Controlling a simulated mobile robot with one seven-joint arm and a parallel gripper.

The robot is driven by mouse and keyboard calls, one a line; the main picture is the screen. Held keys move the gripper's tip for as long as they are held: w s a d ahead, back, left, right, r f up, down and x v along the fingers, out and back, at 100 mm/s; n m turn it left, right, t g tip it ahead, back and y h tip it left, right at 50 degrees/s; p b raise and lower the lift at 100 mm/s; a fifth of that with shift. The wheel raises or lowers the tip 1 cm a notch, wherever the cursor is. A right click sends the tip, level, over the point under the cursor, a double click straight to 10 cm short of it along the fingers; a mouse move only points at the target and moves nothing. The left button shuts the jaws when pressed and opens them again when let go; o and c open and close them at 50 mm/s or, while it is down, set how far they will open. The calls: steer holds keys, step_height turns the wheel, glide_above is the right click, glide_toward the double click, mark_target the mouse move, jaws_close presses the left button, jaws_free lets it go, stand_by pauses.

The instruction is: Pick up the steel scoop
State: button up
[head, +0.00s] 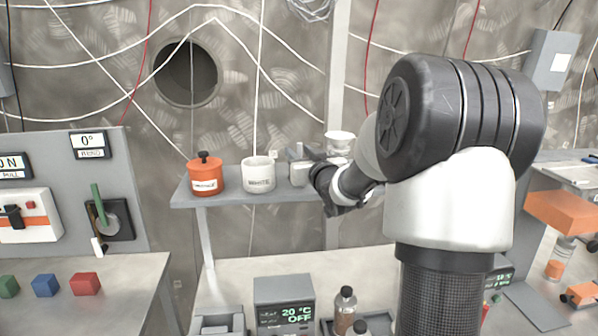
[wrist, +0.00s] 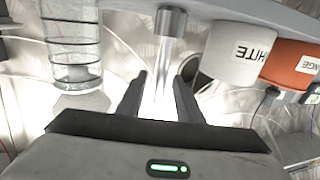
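The steel scoop (wrist: 171,22) shows in the wrist view as a small metal cylinder at the top centre, by the shelf edge. A pale, bright handle runs from it down toward my gripper. My gripper (wrist: 160,76) is open, with its two dark fingers on either side of the handle in the picture. Glare hides the handle's lower end, and I cannot tell whether a finger touches it. In the head view my gripper (head: 335,198) is at the shelf's front right, partly behind my arm. I cannot make out the scoop clearly there.
A ribbed clear vessel (wrist: 72,45) stands on the other side. Below are a display box (head: 285,305) and bottles (head: 345,308).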

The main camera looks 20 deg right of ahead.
steer(key=shift+w, duration=0.2)
jaws_close()
steer(key=shift+r, duration=0.1)
step_height(320, 180, up, 10)
steer(key=shift+f+p, duration=0.1)
steer(key=shift+p, duration=0.45)
